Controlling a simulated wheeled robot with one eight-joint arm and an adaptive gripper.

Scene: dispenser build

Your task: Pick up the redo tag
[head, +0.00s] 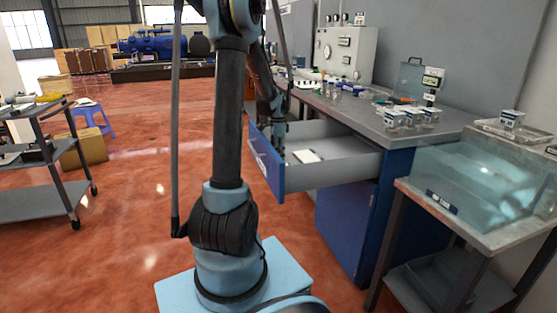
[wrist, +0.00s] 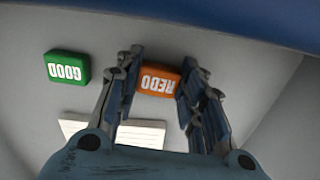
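The orange redo tag (wrist: 159,80), with white letters reading REDO, lies on the drawer floor in the wrist view. My gripper (wrist: 163,62) is open, with one finger at each side of the tag. I cannot tell whether either finger touches it. A green tag reading GOOD (wrist: 67,66) lies to the left, apart from the fingers. In the head view my gripper (head: 277,137) reaches down into the open drawer (head: 345,172). The redo tag cannot be made out there.
A white card (wrist: 140,133) lies in the drawer, partly hidden by my gripper; it also shows in the head view (head: 307,156). The drawer's blue front (head: 266,165) stands close to my gripper. The grey bench top (head: 385,122) above holds several small boxes. A glass tank (head: 480,180) stands at right.

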